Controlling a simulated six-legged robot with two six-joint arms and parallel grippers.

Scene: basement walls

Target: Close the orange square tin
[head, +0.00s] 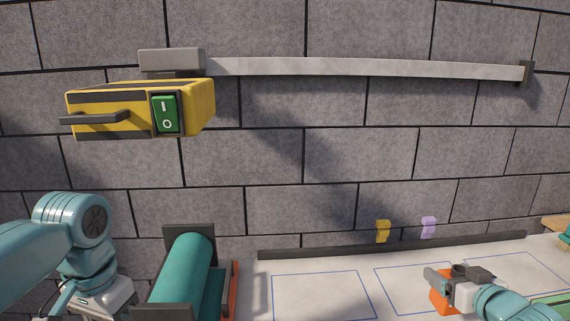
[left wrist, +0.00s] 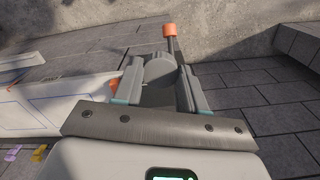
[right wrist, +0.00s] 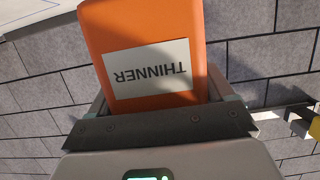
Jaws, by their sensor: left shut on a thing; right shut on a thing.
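The orange square tin (head: 442,302) is low at the right in the head view, above the pale worktop. My right gripper (head: 456,277) is shut on it. In the right wrist view the tin (right wrist: 100,35) stands between the fingers, its white THINNER label upside down. I cannot make out its opening. My left gripper (left wrist: 160,82) is shut on a grey round piece (left wrist: 159,70), which may be a cap; I cannot tell for sure. In the head view the left arm is at the lower left, far from the tin, and its fingertips are hidden.
A teal roller (head: 183,272) in a dark frame stands between the arms. A yellow box (head: 190,103) with a green switch hangs from a wall rail (head: 350,67). A dark strip (head: 350,248) edges the worktop (head: 320,295). An orange-tipped rod (left wrist: 170,42) shows beyond my left gripper.

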